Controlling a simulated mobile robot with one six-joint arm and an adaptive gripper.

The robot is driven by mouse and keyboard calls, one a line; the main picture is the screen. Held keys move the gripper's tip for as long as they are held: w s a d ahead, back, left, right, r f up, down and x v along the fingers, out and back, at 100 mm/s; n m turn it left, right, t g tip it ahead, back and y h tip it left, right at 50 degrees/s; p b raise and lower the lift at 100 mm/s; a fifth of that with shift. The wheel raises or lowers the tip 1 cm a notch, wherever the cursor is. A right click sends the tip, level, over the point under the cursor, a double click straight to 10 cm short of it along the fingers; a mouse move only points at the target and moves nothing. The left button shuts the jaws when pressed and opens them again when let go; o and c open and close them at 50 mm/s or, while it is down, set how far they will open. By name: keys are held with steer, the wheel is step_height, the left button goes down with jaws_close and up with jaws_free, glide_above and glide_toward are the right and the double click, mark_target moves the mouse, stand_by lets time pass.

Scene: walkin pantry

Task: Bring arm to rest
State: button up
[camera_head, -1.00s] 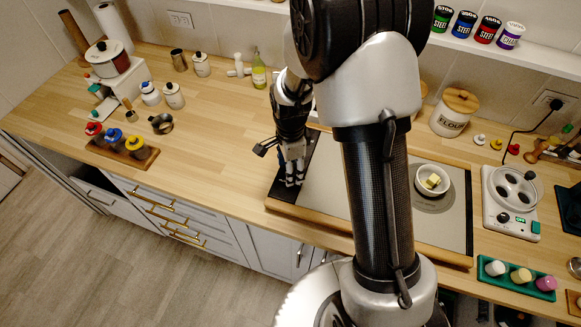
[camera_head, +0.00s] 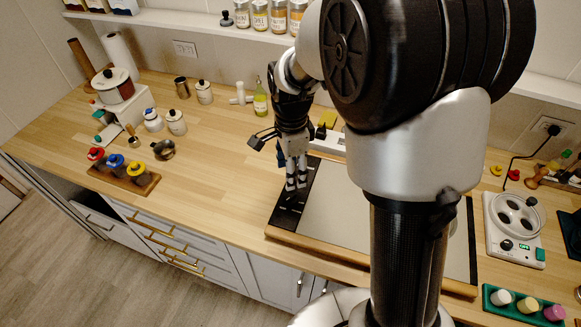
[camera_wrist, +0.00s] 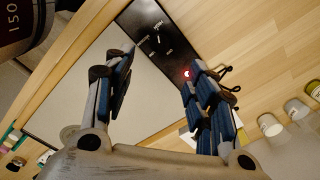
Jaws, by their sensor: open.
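My gripper (camera_head: 292,188) points down over the left, black end of a flat board (camera_head: 330,208) on the wooden counter. In the wrist view my gripper (camera_wrist: 155,85) has its two blue-and-grey fingers spread apart, with nothing between them. The board's black control strip (camera_wrist: 155,40) and grey surface (camera_wrist: 75,90) lie below the fingers. A small red light shows near the right finger. My arm hides the right part of the board in the head view.
A tray with coloured-lid jars (camera_head: 130,178), a dark cup (camera_head: 163,149) and white canisters (camera_head: 176,122) stand at left. An oil bottle (camera_head: 260,100) stands behind the gripper. A white appliance (camera_head: 514,225) and a green tray (camera_head: 520,308) are at right.

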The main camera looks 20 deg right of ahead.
steer(key=s+r+n+t+b, duration=0.1)
steer(key=s+r+n, duration=0.3)
steer(key=s+n, duration=0.2)
steer(key=s+r+n+t+b, duration=0.1)
steer(key=s+r+n+t, duration=0.1)
steer(key=s+n, duration=0.4)
steer(key=s+r+n+t, duration=0.1)
steer(key=s+r+n, duration=0.4)
steer(key=s, duration=0.4)
steer(key=shift+s+r+n+t+b, duration=0.2)
steer(key=shift+r+n+t+b, duration=0.1)
steer(key=shift+n+b, duration=0.1)
steer(key=shift+c, duration=0.2)
